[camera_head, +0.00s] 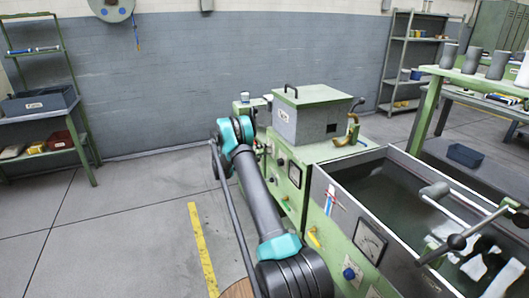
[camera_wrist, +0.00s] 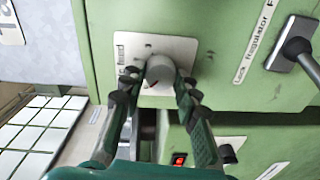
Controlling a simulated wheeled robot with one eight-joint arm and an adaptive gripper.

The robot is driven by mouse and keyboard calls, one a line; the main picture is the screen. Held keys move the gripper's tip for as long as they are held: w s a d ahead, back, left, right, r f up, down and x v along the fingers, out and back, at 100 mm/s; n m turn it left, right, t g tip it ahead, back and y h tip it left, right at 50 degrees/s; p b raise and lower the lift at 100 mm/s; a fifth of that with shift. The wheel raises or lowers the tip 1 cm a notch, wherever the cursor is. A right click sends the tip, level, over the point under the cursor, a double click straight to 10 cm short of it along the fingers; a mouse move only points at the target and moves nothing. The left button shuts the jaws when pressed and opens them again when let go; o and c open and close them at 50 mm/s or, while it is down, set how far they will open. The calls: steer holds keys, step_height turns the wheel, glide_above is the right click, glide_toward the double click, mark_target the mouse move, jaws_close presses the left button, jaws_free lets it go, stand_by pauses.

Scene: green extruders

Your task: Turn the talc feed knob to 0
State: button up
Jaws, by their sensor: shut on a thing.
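The talc feed knob (camera_wrist: 160,70) is a grey round knob on a white plate (camera_wrist: 184,48) fixed to a green panel, in the wrist view. The plate's label runs sideways and reads partly "feed"; a small red mark shows at the knob's lower edge. The scale figures are too small to read. My gripper (camera_wrist: 157,82) has one dark finger on each side of the knob and is shut on it. In the head view my arm reaches to the green extruder (camera_head: 318,150); the gripper and knob are hidden behind it.
Right of the knob in the wrist view is a dark lever switch (camera_wrist: 294,45) with a "Regulator" label. A red lit switch (camera_wrist: 179,159) sits below. In the head view a water trough (camera_head: 385,190) extends right; a shelf (camera_head: 45,101) stands left, with open floor between.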

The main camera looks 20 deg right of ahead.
steer(key=shift+n, duration=0.9)
steer(key=o, duration=1.2)
steer(key=shift+c, duration=0.2)
steer(key=shift+a, duration=0.1)
steer(key=a, duration=1.2)
steer(key=shift+s+r, duration=0.2)
steer(key=shift+r, duration=0.1)
steer(key=shift+d+r, duration=0.1)
